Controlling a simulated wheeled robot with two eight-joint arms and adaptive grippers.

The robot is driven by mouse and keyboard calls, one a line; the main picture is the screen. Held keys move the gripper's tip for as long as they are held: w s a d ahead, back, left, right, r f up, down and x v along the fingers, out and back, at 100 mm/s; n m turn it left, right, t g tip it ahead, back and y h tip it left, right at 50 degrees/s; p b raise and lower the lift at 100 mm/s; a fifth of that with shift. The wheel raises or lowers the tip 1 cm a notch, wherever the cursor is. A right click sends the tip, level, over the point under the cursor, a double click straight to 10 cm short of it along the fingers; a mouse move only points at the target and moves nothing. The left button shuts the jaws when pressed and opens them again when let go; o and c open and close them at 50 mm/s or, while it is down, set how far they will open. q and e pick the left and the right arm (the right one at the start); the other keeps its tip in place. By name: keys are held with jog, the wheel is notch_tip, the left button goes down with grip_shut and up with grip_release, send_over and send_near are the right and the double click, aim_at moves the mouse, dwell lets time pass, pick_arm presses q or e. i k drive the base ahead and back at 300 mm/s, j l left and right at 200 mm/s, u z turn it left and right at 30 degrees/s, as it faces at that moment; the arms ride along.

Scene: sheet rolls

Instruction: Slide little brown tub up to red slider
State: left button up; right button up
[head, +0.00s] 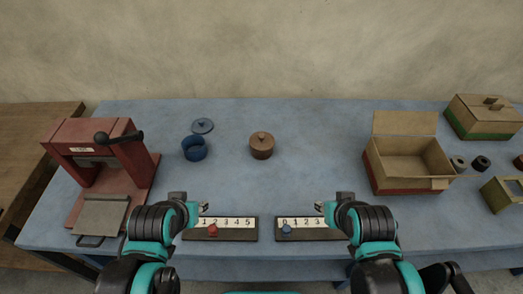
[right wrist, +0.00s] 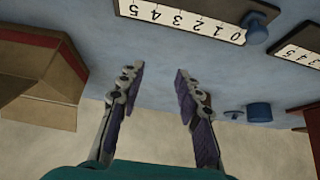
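The little brown tub (head: 262,148), round with a knobbed lid, stands upright in the middle of the blue table. The red slider (head: 213,229) sits on the left numbered scale (head: 243,236), near the front edge, to the left of and nearer than the tub. My left gripper (head: 203,207) is just above that scale, apart from the tub; its fingers are too small to judge. My right gripper (head: 320,206) is over the right scale (head: 310,236); in the right wrist view its fingers (right wrist: 160,72) are spread with nothing between them. I cannot make out the brown tub in that view.
A blue slider (head: 286,229) sits on the right scale. A blue pot (head: 194,150) and its lid (head: 202,126) lie left of the tub. A red press (head: 98,155) stands far left, an open cardboard box (head: 408,180) right. The table around the tub is clear.

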aim_at(259, 155)
jog(key=k, duration=2.2)
jog(key=i+l+u, duration=0.1)
jog(key=i+u, duration=0.25)
jog(key=i, duration=0.15)
jog(key=i+l+u, duration=0.2)
jog(key=i+u, duration=0.15)
jog(key=i, duration=0.15)
jog(key=i+l+u, duration=0.35)
jog(key=i, duration=0.1)
